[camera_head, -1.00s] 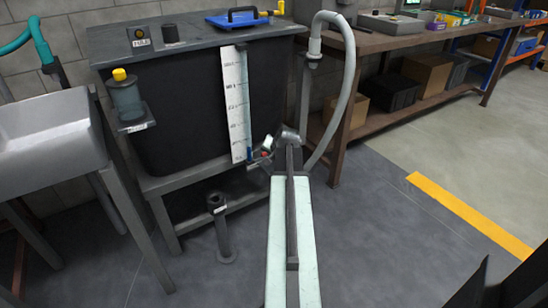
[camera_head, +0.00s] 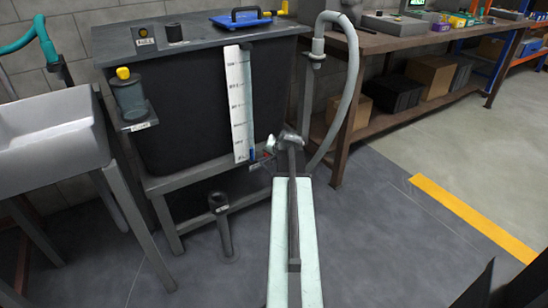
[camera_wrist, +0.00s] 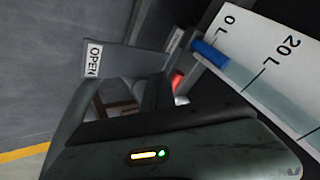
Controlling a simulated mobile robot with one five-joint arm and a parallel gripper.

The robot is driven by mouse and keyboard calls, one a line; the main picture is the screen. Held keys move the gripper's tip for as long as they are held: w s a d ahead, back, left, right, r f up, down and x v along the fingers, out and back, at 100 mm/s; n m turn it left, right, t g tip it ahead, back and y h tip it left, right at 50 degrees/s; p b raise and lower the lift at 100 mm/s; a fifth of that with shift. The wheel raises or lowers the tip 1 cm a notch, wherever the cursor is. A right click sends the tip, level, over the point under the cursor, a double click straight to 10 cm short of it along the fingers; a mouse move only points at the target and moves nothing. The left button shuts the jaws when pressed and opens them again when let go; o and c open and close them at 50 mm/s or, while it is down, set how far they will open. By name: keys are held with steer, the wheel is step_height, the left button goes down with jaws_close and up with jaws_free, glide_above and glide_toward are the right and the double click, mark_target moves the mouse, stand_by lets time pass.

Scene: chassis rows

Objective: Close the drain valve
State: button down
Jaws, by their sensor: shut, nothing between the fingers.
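The drain valve is low on the front of the dark tank (camera_head: 190,110), beside the foot of the level scale (camera_head: 238,105). In the head view my arm's end mostly covers it. In the wrist view a small red part (camera_wrist: 176,82), apparently its handle, shows just beyond my gripper. An OPEN label (camera_wrist: 93,58) is on a grey plate to the left of it. My gripper (camera_head: 288,138) is shut and empty, close to the valve. I cannot tell whether it touches the red part. A blue marker (camera_wrist: 210,53) sits near 0 L on the scale.
A grey hose (camera_head: 350,90) curves down right of the tank. A workbench (camera_head: 400,40) stands to the right and a grey sink (camera_head: 45,140) to the left. A short floor pipe (camera_head: 222,225) stands below the tank. The floor at right is clear.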

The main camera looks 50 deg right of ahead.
steer(key=s+a+r+p, duration=0.6)
steer(key=r+p, duration=0.1)
steer(key=shift+s, duration=0.15)
steer(key=shift+a, duration=0.1)
